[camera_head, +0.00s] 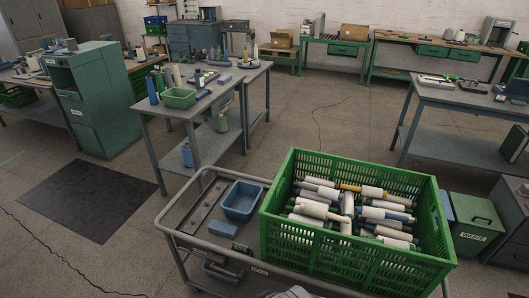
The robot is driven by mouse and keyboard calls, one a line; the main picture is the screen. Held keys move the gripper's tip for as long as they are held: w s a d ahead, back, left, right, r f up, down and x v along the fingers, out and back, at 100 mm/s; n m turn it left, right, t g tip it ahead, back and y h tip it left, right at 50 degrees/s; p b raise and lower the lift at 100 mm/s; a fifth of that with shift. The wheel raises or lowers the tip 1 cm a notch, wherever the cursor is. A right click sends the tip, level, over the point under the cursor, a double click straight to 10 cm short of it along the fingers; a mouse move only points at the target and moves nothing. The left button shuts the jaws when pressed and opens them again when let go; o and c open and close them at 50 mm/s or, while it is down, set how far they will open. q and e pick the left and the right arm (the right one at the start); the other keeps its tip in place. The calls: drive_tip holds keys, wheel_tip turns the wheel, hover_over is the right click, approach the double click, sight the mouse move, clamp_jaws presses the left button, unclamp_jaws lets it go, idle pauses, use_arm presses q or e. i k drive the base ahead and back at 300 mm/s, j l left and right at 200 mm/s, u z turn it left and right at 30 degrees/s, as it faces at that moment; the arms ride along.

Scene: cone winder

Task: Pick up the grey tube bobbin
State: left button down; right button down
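A green slatted crate (345,262) stands on the right part of a grey cart at the bottom centre. Several white-wound bobbins (313,209) lie in it in a loose heap, pointing in different directions. One shows a yellow tube end (350,187), and some show blue tube ends (400,217). A few ends look grey, but they are too small and overlapped for me to tell which is the grey tube bobbin. Neither of my grippers is in view.
The cart (188,243) also carries a blue bin (242,201) and a small blue block (241,248). A green waste bin (474,224) stands right of the crate. Workbenches (455,95) stand behind. Floor around the dark mat (88,198) is clear.

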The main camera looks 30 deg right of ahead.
sight(322, 191)
drive_tip(key=z, duration=1.75)
drive_tip(key=i+l+z, duration=0.5)
drive_tip(key=i+l, duration=0.05)
drive_tip(key=i, duration=0.1)
